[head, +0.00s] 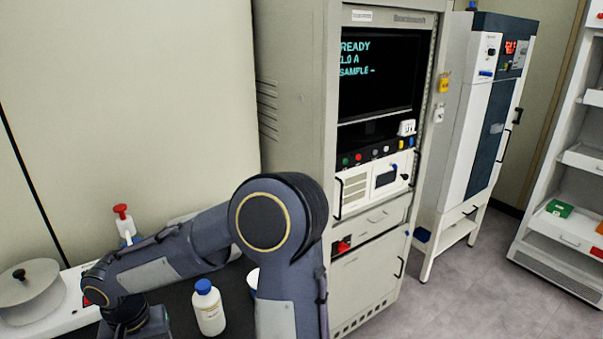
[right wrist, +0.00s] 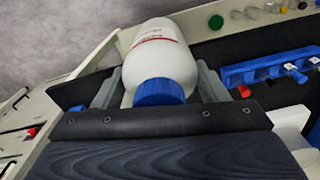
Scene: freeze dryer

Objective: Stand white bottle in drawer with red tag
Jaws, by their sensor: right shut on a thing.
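A white bottle (head: 209,312) with a blue cap appears upright by the dark bench in the head view. In the right wrist view a white blue-capped bottle (right wrist: 160,50) sits between the two fingers of my right gripper (right wrist: 158,82), which is shut on it, cap toward the camera. A pull-out drawer (head: 562,233) on the right rack carries a red tag (head: 595,252). A small red part (head: 343,245) also shows on the grey cabinet. My left gripper is not in view.
The grey instrument cabinet (head: 370,218) with a screen stands beside the bench. A tall white and dark-blue unit (head: 480,110) stands behind it. A green item (head: 559,208) lies in the rack. A blue rack (right wrist: 265,70) is on the bench. Grey floor is clear before the rack.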

